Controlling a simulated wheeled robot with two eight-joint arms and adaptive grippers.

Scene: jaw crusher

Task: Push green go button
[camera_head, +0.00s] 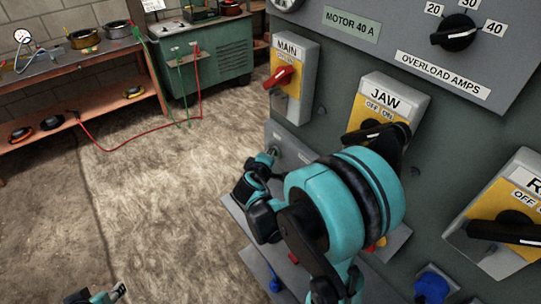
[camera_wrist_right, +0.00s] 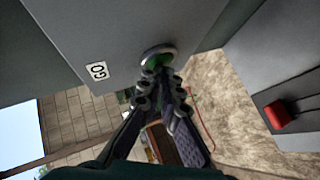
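The green go button (camera_wrist_right: 158,54) shows in the right wrist view as a green face in a silver ring on a grey panel. A white GO label (camera_wrist_right: 98,70) is beside it. My right gripper (camera_wrist_right: 159,80) has its fingertips together right at the button's lower edge in that view, and they cover part of it. I cannot tell whether they touch it. In the head view my right gripper (camera_head: 266,160) is by the grey panel, and I cannot make out the button clearly. My left gripper (camera_head: 119,291) is at the bottom left, mostly cut off.
The panel carries a MAIN switch (camera_head: 283,76), a JAW switch (camera_head: 384,128) and an overload dial (camera_head: 459,33). A grey box with a red control (camera_wrist_right: 278,113) stands apart in the right wrist view. A wooden bench (camera_head: 75,65) and green cabinet (camera_head: 210,52) are behind.

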